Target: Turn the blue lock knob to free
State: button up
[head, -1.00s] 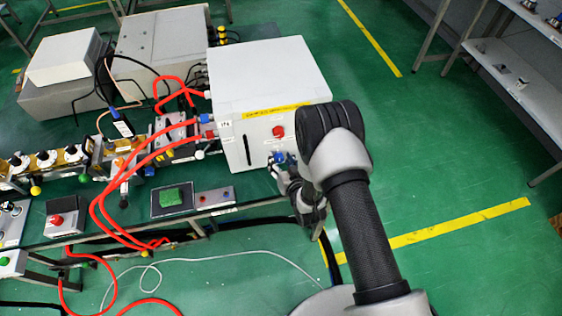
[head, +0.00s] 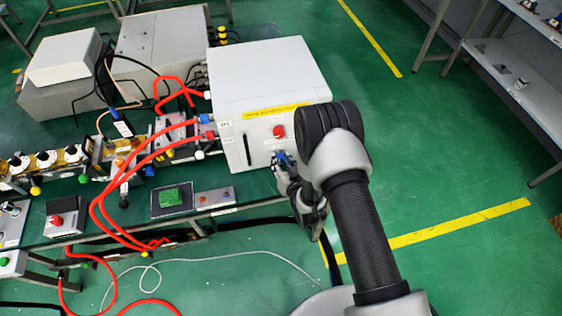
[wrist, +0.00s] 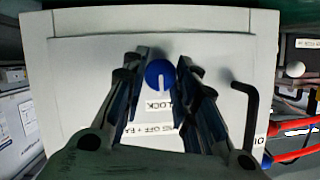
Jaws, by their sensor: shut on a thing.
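The blue lock knob (wrist: 159,74) is on the front panel of the white cabinet (head: 262,75). In the wrist view it lies between the two fingers of my gripper (wrist: 160,66). Its white pointer line points down in that picture, toward the label LOCK (wrist: 159,106). My gripper is shut on the knob, one finger on each side. In the head view my gripper (head: 283,163) is at the cabinet's front face, and the knob shows only as a small patch of blue, mostly covered.
A red knob (head: 279,131) sits above my gripper on the panel. A black bent handle (wrist: 247,112) stands out from the panel beside the right finger. Red hoses (head: 110,190) run left of the cabinet.

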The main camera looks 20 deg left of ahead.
jog(key=n+h+b, duration=0.1)
jog(key=n+t+b, duration=0.1)
jog(key=n+b, duration=0.1)
jog(key=shift+s+a+f+h, duration=0.15)
jog(key=shift+a+h, duration=0.1)
jog(key=shift+h, duration=0.15)
jog(key=n+t+h+b, duration=0.1)
jog(key=n+b, duration=0.2)
jog(key=shift+a+t+h, duration=0.1)
jog(key=shift+t+h, duration=0.2)
jog(key=shift+h, duration=0.1)
jog(key=n+t+b, duration=0.1)
jog(key=n+b, duration=0.1)
jog(key=n+h+b, duration=0.1)
jog(key=n, duration=0.1)
jog(key=shift+s+f+t+b, duration=0.1)
jog(key=shift+f+t+b, duration=0.05)
jog(key=shift+t+b, duration=0.25)
jog(key=shift+a+n+t+h+b, duration=0.1)
jog(key=shift+n+t+h+b, duration=0.2)
jog(key=shift+n+t+b, duration=0.75)
jog(key=shift+n+g, duration=0.25)
jog(key=shift+n, duration=0.2)
jog(key=o, duration=1)
jog(key=shift+o, duration=0.2)
